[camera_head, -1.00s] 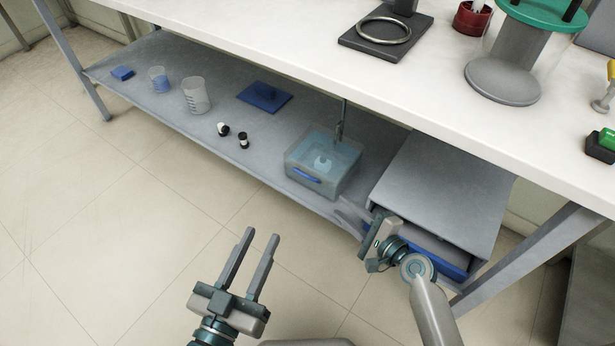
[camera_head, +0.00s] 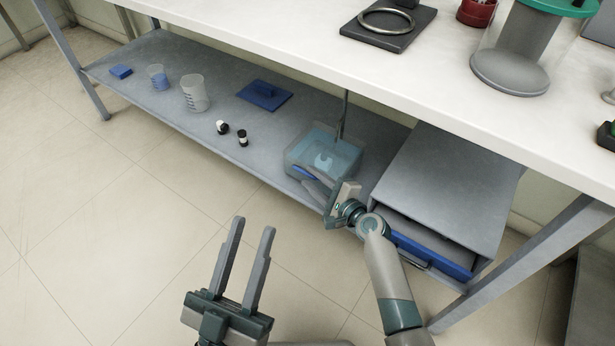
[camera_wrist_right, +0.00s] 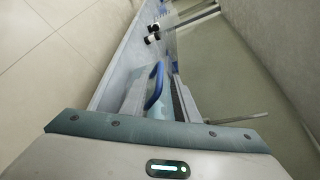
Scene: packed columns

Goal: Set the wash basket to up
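A clear box-shaped bath (camera_head: 350,168) with bluish liquid stands on the lower shelf. A pale object (camera_head: 323,161) shows inside it, and a thin upright rod (camera_head: 342,120) rises at its back. I cannot tell for sure which part is the wash basket. A blue handle (camera_head: 304,173) is on the bath's front. My right gripper (camera_head: 316,186) is at the bath's front, partly covering it. In the right wrist view its fingers (camera_wrist_right: 160,92) are apart, with the blue handle (camera_wrist_right: 155,86) showing between them; contact cannot be told. My left gripper (camera_head: 253,227) is open and empty over the floor.
A grey cabinet (camera_head: 455,180) with a blue-fronted drawer (camera_head: 432,256) stands right of the bath. The white tabletop (camera_head: 290,35) overhangs the shelf.

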